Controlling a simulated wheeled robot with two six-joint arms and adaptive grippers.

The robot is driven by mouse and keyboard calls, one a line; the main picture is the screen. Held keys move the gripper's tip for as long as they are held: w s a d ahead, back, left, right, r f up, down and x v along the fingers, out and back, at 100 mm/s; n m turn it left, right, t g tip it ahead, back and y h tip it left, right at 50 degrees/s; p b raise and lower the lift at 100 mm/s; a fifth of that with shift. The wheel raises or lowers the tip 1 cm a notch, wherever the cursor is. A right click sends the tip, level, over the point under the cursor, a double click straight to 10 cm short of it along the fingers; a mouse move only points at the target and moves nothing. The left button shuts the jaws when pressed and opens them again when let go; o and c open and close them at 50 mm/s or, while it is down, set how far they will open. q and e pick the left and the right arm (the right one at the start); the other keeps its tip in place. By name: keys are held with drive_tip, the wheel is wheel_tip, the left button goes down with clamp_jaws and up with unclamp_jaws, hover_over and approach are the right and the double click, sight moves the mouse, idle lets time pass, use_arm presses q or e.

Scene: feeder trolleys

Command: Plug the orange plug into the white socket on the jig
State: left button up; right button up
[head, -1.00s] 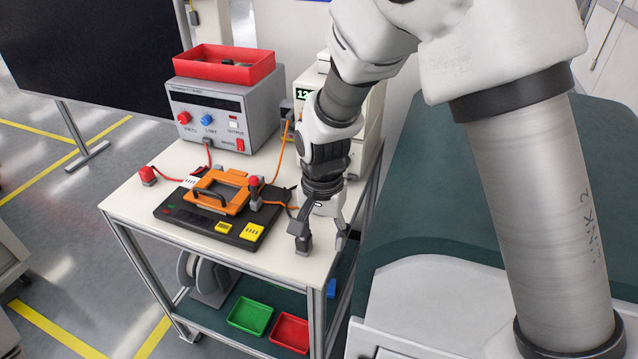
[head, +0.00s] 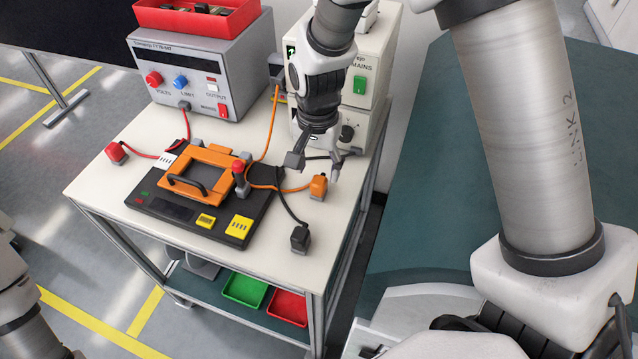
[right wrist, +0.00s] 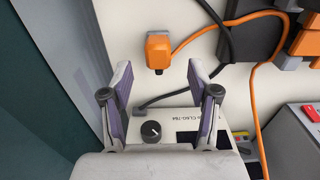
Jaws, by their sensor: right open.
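The orange plug (head: 319,187) stands on the table right of the jig, on an orange cable. It also shows in the right wrist view (right wrist: 158,50), beyond the fingertips and between their lines. The jig (head: 160,208) is a black base with an orange frame. A white slotted block (head: 166,160) at its back left corner looks like the white socket; its openings are too small to make out. My right gripper (head: 316,163) is open and empty, behind the plug and apart from it. It also shows in the right wrist view (right wrist: 160,76). My left gripper is not visible.
A black plug (head: 300,239) stands near the table's front right. A red plug (head: 117,152) stands left of the jig. Yellow sockets (head: 239,227) sit on the jig's front. A power supply (head: 190,80) and a cream unit (head: 368,75) stand behind. Loose cables cross the table.

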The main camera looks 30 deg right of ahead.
sight(319, 180)
drive_tip(key=shift+w+f, duration=0.1)
drive_tip(key=shift+f, duration=0.1)
drive_tip(key=shift+s+a+r, duration=0.15)
drive_tip(key=shift+s+r, duration=0.05)
drive_tip(key=shift+s, duration=0.05)
drive_tip(key=shift+s+f, duration=0.1)
drive_tip(key=f, duration=0.5)
drive_tip(key=shift+w+d+f+p, duration=0.1)
drive_tip(key=shift+w+d+p, duration=0.1)
drive_tip(key=shift+p, duration=0.2)
drive_tip(key=shift+s, duration=0.1)
clamp_jaws()
